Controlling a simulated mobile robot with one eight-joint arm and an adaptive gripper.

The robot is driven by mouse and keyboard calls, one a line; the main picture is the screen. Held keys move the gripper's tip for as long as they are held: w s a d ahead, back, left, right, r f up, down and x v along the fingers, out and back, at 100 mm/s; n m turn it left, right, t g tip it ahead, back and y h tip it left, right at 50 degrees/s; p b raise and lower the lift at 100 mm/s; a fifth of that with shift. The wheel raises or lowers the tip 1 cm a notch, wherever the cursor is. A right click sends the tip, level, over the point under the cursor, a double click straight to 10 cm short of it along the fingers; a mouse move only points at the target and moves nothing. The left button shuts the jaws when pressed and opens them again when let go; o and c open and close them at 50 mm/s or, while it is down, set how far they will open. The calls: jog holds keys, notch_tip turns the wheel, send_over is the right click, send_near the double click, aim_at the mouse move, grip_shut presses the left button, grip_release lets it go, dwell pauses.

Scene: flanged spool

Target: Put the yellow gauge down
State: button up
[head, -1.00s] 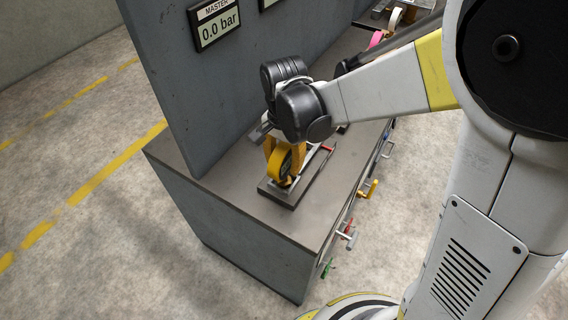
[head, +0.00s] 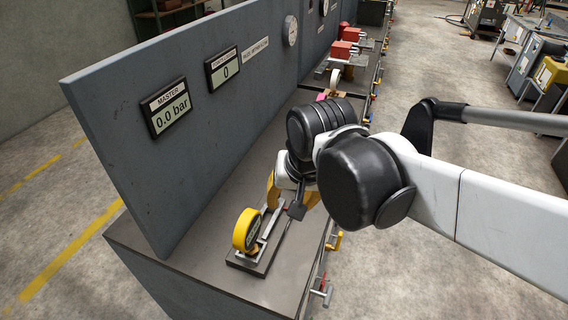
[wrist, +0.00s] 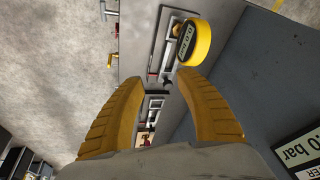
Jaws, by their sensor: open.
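The yellow gauge (head: 242,231), a round yellow-rimmed drum with a dark face, stands upright on a flat dark stand (head: 245,263) with metal bracket parts, near the bench's front end. It also shows in the wrist view (wrist: 203,44), just beyond the tip of the right-hand finger. My gripper (head: 287,205) has yellow fingers spread apart with nothing between them, as the wrist view (wrist: 150,82) shows. It is behind and to the right of the gauge and apart from it. Part of the fingers is hidden by my wrist in the head view.
A grey upright panel (head: 130,100) with a 0.0 bar display (head: 170,108) runs along the bench's left side. Red-topped fixtures (head: 342,50) stand farther along the bench. Coloured handles (head: 326,292) stick out from its right side. The bench top (head: 180,245) left of the stand is clear.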

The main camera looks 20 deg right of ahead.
jog(key=s+d+n+t, duration=0.3)
jog(key=s+d, duration=0.1)
jog(key=shift+s+d+h, duration=0.3)
dwell(1.0)
